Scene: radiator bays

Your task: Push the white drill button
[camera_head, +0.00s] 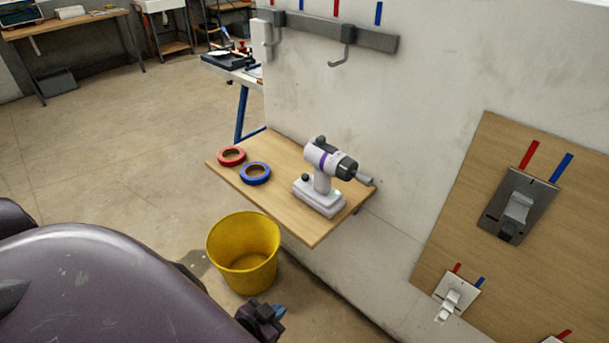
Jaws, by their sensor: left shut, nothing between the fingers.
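A white drill (323,182) with a purple band and dark grey parts stands upright on its base on a small wooden wall shelf (275,205). Its chuck points right, toward the wall. A dark round knob shows on its base; I cannot make out a separate white button. My left gripper (279,312) is at the bottom of the view, low and in front of the shelf, below and left of the drill. It is shut, empty and apart from the drill. My right gripper is not in view.
Red tape (231,156) and blue tape (255,173) rolls lie on the shelf left of the drill. A yellow bucket (243,252) stands below the shelf's front edge. A board with switches (515,205) is on the wall at right. A hook rail (340,33) is above. Open floor lies left.

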